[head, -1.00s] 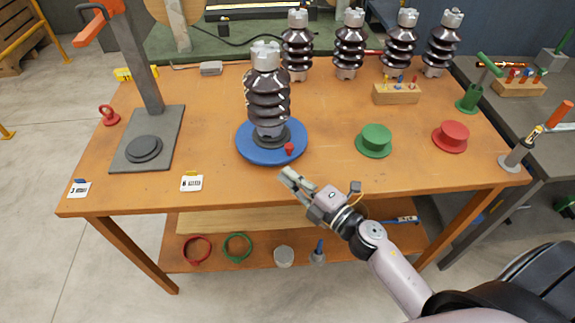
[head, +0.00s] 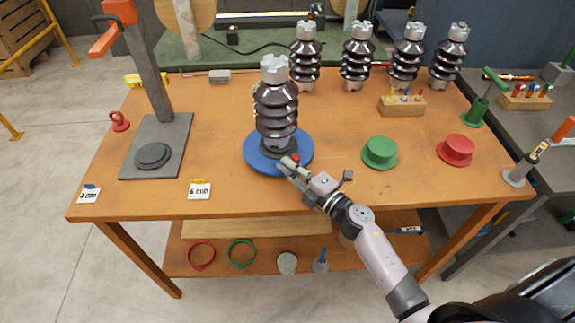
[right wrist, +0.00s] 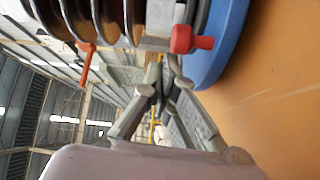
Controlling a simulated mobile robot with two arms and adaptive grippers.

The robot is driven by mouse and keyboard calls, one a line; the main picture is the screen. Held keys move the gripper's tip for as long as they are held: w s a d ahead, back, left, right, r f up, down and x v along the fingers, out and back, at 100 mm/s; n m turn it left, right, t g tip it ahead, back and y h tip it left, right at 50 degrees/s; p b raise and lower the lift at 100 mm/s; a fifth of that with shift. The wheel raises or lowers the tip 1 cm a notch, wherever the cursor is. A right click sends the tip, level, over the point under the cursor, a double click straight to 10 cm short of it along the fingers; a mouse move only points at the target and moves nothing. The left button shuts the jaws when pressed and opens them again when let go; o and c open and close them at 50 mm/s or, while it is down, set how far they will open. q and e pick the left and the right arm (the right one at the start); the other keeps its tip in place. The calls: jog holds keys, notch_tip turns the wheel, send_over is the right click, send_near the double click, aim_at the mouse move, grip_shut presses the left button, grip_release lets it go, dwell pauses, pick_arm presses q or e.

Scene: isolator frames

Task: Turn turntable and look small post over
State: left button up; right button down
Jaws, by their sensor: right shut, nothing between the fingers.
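A dark brown ribbed post (head: 276,105) with a grey metal top stands upright on the blue turntable (head: 252,157). A small red knob (head: 295,158) sits at the turntable's front right edge. My right gripper (head: 284,164) is shut, with its tips at the turntable's front right, close beside the knob. In the right wrist view the red knob (right wrist: 190,40), the blue turntable rim (right wrist: 218,45) and the post's ribs (right wrist: 100,18) show just beyond the fingers (right wrist: 165,75). Contact with the knob cannot be told. My left gripper is out of view.
Several similar posts (head: 357,55) stand along the back right. A green flanged piece (head: 380,152) and a red one (head: 456,150) lie to the right. A grey stand with an orange handle (head: 150,80) is at left. The wooden table (head: 215,130) is clear between stand and turntable.

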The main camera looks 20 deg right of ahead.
aim_at(304, 161)
jog(key=shift+d, duration=0.15)
jog(key=shift+d+n+g+y+b, duration=0.2)
jog(key=shift+n+g+y+b, duration=0.1)
jog(key=shift+g+y, duration=0.15)
jog(key=shift+d+n+y, duration=0.3)
jog(key=shift+d+y, duration=0.05)
jog(key=shift+y, duration=0.2)
jog(key=shift+d+f+n+g+y+b, duration=0.1)
jog(key=shift+d+n+g+y+b, duration=0.45)
jog(key=shift+b, duration=0.25)
jog(key=d+n+g+y+b, duration=0.1)
jog(key=y+b, duration=0.1)
jog(key=shift+w+d+f+n+g+b, duration=0.1)
jog(key=shift+w+d+n+g+b, duration=0.2)
jog(key=shift+d+n+g+b, duration=0.1)
jog(key=d+n+g+y+b, duration=0.1)
jog(key=n+g+y+b, duration=0.1)
jog(key=b, duration=0.1)
jog(key=shift+w+d, duration=0.35)
jog(key=shift+d, duration=0.05)
jog(key=shift+w+d+b, duration=0.6)
jog(key=shift+d+b, duration=0.3)
jog(key=shift+b, duration=0.3)
jog(key=shift+w+d+r+b, duration=0.2)
jog(key=shift+w+d+b, duration=0.45)
jog(key=shift+d+b, duration=0.1)
jog(key=shift+w, duration=0.1)
